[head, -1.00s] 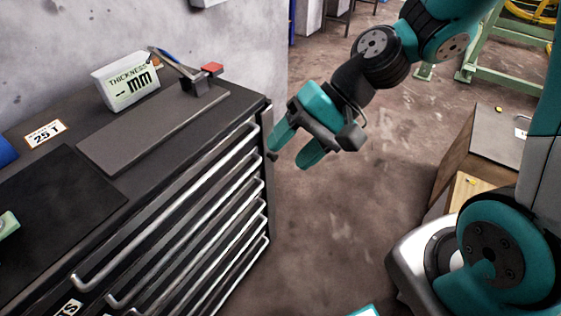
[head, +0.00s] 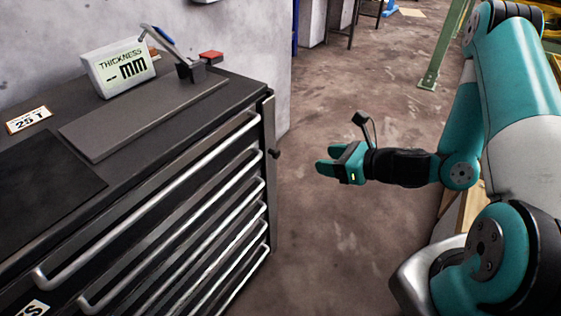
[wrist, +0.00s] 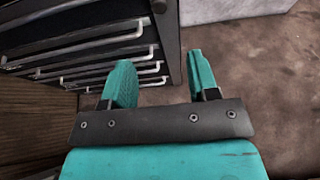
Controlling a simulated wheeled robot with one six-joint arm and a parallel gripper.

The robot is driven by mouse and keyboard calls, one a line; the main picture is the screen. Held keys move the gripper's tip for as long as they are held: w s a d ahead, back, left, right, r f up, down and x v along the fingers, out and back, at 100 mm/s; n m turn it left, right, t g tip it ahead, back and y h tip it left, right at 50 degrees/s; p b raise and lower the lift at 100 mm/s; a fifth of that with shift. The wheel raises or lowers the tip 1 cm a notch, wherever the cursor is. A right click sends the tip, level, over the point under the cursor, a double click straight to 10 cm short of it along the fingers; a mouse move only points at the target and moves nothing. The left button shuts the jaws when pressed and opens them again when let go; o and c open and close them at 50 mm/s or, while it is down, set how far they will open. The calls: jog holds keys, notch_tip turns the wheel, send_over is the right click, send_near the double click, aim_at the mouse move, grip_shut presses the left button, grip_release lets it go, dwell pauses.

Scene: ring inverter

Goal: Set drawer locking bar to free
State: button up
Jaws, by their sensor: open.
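A dark drawer cabinet (head: 240,84) with several long silver handles stands at the left in the head view. A narrow grey upright bar (head: 269,150) runs down its right front corner, with a small dark knob (head: 274,153) on it; this looks like the locking bar. My gripper (head: 322,162) is open and empty, to the right of the bar and apart from it, pointing left towards the cabinet. In the wrist view my two teal fingers (wrist: 160,80) are spread with nothing between them, and the cabinet's drawer handles (wrist: 110,55) show beyond. The knob cannot be made out there.
On the cabinet top stand a thickness display (head: 120,68), a grey plate (head: 145,115), a blue-handled tool (head: 165,42), a red block (head: 211,56) and a "25 T" card (head: 28,120). Floor (head: 330,240) between cabinet and arm is clear.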

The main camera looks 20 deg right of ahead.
aim_at(278, 154)
jog(key=b+x, duration=0.2)
jog(key=x, duration=1.3)
jog(key=shift+a+r+b, duration=0.1)
jog(key=shift+a+b, duration=0.05)
jog(key=shift+b, duration=0.15)
jog(key=shift+c, duration=0.4)
jog(key=c, duration=0.8)
